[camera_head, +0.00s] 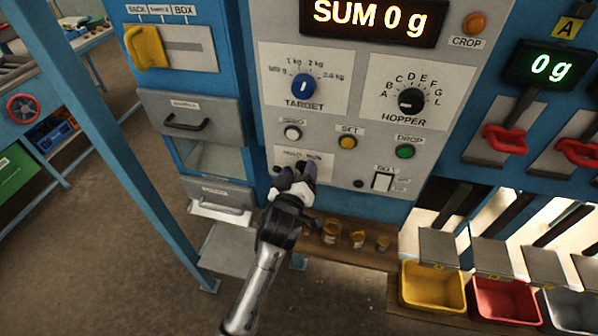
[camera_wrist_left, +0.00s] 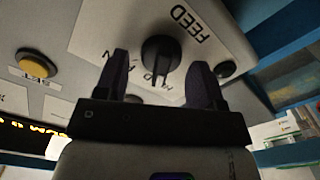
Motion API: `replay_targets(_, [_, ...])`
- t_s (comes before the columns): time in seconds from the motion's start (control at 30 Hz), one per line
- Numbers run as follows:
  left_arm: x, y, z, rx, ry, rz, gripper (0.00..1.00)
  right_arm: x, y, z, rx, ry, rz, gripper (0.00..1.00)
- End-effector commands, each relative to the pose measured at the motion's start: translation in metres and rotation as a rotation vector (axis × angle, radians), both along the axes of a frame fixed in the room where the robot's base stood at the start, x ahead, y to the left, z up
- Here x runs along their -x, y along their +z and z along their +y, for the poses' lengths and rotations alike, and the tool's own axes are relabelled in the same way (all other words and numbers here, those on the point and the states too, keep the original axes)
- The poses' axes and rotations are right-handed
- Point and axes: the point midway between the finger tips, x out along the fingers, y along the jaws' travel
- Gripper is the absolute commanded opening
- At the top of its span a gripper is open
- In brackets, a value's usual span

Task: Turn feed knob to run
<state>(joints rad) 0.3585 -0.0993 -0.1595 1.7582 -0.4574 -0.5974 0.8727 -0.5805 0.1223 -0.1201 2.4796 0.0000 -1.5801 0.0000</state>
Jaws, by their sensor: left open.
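The feed knob (camera_wrist_left: 163,52) is a black knob with a raised bar, on a white plate marked FEED that appears upside down in the left wrist view. My left gripper (camera_wrist_left: 159,75) is open, with one dark finger on each side of the knob in that view. I cannot tell whether either finger touches it. In the head view my left gripper (camera_head: 297,174) is in front of the lower panel and hides the knob and part of its label plate (camera_head: 318,158). My right gripper is not in view.
Above are the blue TARGET knob (camera_head: 303,87), black HOPPER knob (camera_head: 411,100), yellow SET button (camera_head: 348,142) and green DROP button (camera_head: 405,151). A wooden shelf (camera_head: 345,255) with small jars lies below. A blue post (camera_head: 110,130) stands at left.

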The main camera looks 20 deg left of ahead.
Motion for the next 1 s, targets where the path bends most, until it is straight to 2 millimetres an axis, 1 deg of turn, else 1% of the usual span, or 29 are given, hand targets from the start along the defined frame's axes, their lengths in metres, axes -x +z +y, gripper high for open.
replay_targets(0.03, [0.000, 0.000, 0.000, 0.000, 0.000, 0.000, 0.60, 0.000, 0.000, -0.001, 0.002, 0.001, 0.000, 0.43])
replay_targets(0.07, [0.000, 0.000, 0.000, 0.000, 0.000, 0.000, 0.57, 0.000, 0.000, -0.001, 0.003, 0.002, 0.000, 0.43])
replay_targets(0.4, [0.000, 0.000, 0.000, 0.000, 0.000, 0.000, 0.24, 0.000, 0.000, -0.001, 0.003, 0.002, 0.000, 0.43])
replay_targets(0.5, [0.000, 0.000, 0.000, 0.000, 0.000, 0.000, 0.17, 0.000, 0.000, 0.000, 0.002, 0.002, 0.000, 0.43])
replay_targets(0.77, [0.000, 0.002, 0.000, -0.044, 0.000, 0.003, 0.17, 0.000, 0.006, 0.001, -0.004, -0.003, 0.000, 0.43])
replay_targets(1.0, [0.000, 0.004, -0.001, -0.202, 0.000, 0.016, 0.17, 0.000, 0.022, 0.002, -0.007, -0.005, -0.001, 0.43])
